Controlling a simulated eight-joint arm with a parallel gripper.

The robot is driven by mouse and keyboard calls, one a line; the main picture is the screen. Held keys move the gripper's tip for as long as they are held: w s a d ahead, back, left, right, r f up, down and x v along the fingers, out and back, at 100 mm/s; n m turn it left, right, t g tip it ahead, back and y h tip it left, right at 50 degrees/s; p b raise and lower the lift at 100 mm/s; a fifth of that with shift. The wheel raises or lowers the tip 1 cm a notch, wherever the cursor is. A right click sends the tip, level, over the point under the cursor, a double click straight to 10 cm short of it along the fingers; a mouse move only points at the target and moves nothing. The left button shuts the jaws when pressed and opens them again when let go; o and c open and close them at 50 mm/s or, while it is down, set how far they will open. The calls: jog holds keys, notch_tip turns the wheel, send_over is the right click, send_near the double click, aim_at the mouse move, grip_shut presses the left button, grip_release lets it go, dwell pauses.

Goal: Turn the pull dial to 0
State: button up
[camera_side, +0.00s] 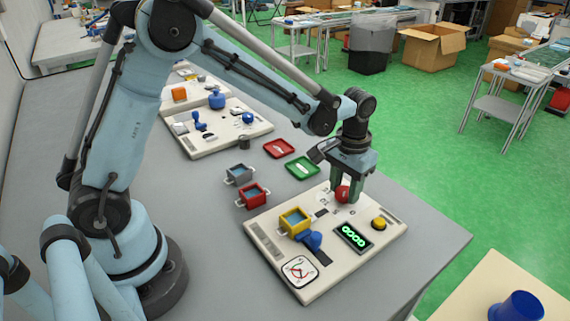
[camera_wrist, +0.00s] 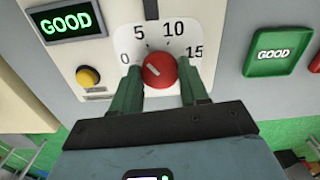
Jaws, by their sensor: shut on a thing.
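The pull dial is a round red knob (camera_wrist: 160,71) with a white mark on its left part. Its white scale plate (camera_wrist: 156,31) reads 0 at the left, 5 and 10 at the top, and 15 at the right. The mark appears slanted; I cannot tell exactly which value it points to. In the side view the knob (camera_side: 342,194) sits on the cream panel (camera_side: 327,279), partly behind a finger. My gripper (camera_side: 346,187) points down over the panel, shut on the knob. In the wrist view its green fingers (camera_wrist: 160,80) stand on either side of it.
The panel also carries a lit green GOOD display (camera_side: 353,237), a yellow button (camera_side: 379,224), a yellow container (camera_side: 285,223), a blue handle (camera_side: 313,240) and a gauge (camera_side: 300,271). Green (camera_side: 302,167) and red (camera_side: 278,148) trays and a red pot (camera_side: 253,196) are nearby.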

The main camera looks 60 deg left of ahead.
aim_at(344, 190)
jog(key=n, duration=0.4)
jog(key=shift+n, duration=1.9)
jog(key=o, duration=1)
jog(key=shift+o, duration=0.2)
notch_tip(344, 190, up, 12)
